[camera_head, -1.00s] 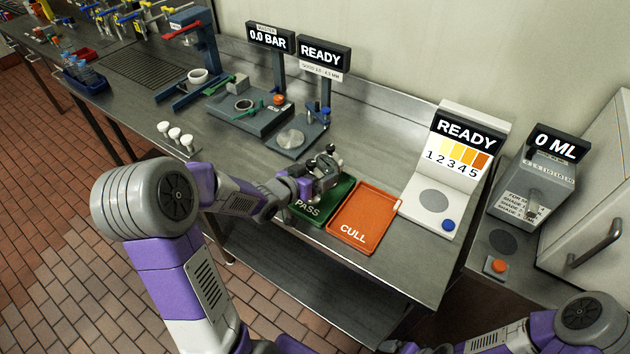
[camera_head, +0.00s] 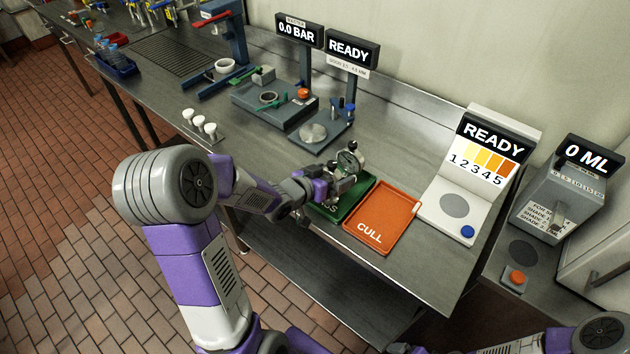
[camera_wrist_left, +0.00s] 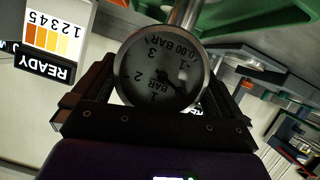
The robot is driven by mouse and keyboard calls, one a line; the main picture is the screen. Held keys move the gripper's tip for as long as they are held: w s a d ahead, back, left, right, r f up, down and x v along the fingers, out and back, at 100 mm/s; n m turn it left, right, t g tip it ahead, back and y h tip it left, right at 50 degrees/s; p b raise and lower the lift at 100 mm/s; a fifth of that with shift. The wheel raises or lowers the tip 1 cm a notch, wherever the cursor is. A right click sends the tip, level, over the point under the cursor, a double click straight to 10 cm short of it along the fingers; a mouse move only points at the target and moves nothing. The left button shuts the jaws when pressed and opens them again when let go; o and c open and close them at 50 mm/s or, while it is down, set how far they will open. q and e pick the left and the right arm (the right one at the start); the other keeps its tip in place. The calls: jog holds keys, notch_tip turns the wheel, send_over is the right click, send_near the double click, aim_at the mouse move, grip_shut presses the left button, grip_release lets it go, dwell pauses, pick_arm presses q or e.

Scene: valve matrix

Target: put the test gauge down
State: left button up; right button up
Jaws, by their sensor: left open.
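The test gauge (camera_head: 350,161) has a round dial in a metal rim. In the left wrist view its dial (camera_wrist_left: 160,68) appears upside down between my open fingers, with a metal stem running up out of the picture. My left gripper (camera_head: 340,178) is open around the gauge, above the back of the green PASS tray (camera_head: 352,207). Whether the fingers touch it, and what its stem rests on, is hidden. My right arm crosses the bottom right; its gripper end (camera_head: 405,348) is cut off by the lower edge.
The orange CULL tray (camera_head: 384,215) lies empty right of the green tray. A white READY colour station (camera_head: 452,205) stands beyond it. Behind the gripper are a round-plate fixture (camera_head: 314,133) and a gauge bench (camera_head: 275,112). White knobs (camera_head: 199,122) stand at the left.

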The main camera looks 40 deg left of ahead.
pick_arm(q)
jog(key=v, duration=1)
jog(key=shift+s, duration=0.2)
pick_arm(e)
jog(key=shift+r, duration=0.35)
jog(key=shift+s, duration=0.1)
